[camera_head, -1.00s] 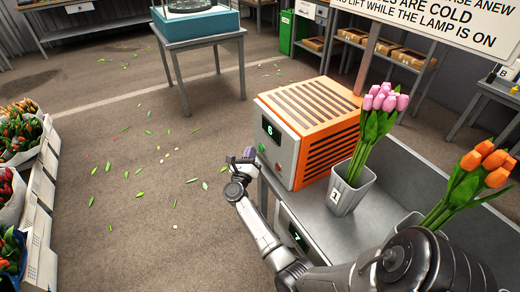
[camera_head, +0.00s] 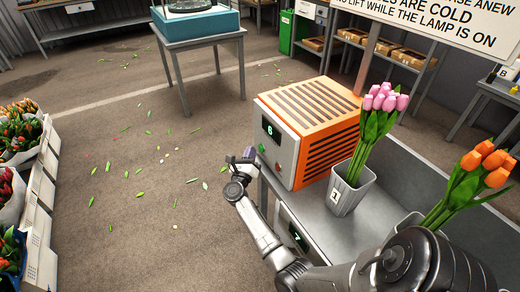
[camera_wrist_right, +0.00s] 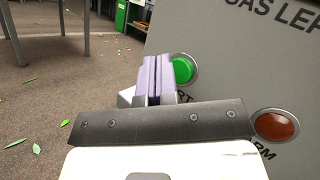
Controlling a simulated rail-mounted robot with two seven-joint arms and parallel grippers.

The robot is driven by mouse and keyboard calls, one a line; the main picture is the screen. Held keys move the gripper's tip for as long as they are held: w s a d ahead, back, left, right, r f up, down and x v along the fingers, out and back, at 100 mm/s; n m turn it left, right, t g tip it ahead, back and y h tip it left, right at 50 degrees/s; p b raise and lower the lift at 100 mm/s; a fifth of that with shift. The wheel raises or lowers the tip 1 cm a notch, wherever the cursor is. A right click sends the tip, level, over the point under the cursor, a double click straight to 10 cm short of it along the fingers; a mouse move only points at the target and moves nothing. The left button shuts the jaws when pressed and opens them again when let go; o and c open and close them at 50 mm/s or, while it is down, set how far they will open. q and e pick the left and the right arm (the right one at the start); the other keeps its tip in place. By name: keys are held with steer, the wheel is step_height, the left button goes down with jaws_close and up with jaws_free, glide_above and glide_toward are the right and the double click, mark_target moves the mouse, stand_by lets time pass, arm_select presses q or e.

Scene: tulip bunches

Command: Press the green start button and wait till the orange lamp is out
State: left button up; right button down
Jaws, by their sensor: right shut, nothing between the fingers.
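The orange machine (camera_head: 318,115) has a grey front panel with a dark display reading 6. Its green button (camera_wrist_right: 183,70) shows in the right wrist view and also in the head view (camera_head: 262,148). A round red-orange lamp (camera_wrist_right: 276,125) sits lower right of the button in the wrist view; it looks dull, with no clear glow. My right gripper (camera_head: 248,154) is shut and empty in front of the panel. Its lilac fingers (camera_wrist_right: 159,68) appear just left of the button in the wrist view; I cannot tell whether they touch it. My left gripper is not in view.
The machine stands on a grey bench (camera_head: 318,222). Beside it is pot 1 (camera_head: 345,193) with pink tulips (camera_head: 383,103); orange tulips (camera_head: 484,165) stand nearer. Crates of tulips line the left; the floor between is open with scattered leaves.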

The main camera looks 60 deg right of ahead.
stand_by(0.6)
steer(key=shift+s+d, duration=0.1)
steer(key=shift+d, duration=0.05)
steer(key=shift+s+d, duration=0.15)
steer(key=shift+d, duration=0.05)
